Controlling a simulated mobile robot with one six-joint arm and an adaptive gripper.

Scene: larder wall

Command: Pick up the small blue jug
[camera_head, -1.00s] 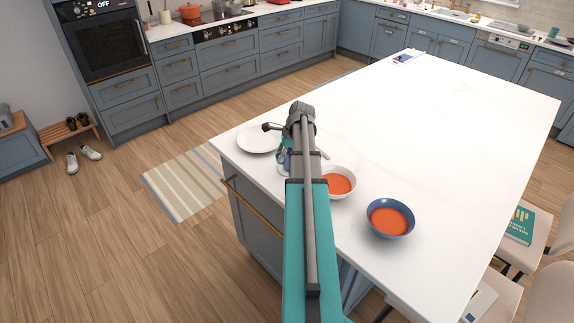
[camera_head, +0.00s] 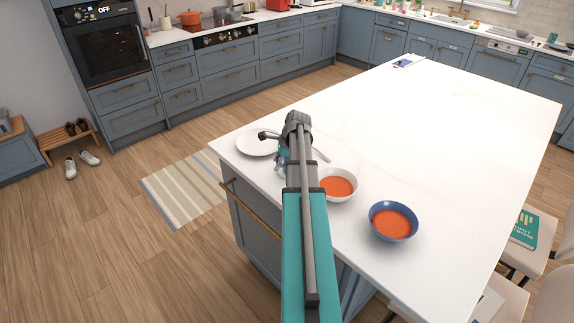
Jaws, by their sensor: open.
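My arm reaches out over the near left corner of the white island in the head view. My gripper (camera_head: 268,137) is at its far end, beside the white plate, with its dark fingers small and partly hidden by my wrist. A small patch of blue and white (camera_head: 280,170) shows at the left edge of my arm, between the plate and the white bowl. It may be the small blue jug, but my arm hides most of it and I cannot tell its shape. I see nothing held in the gripper.
A white plate (camera_head: 252,145) lies left of my wrist. A white bowl (camera_head: 341,196) and a blue bowl (camera_head: 374,226), both with orange contents, stand to the right. The rest of the island top (camera_head: 440,140) is mostly clear. Chairs stand along its right side.

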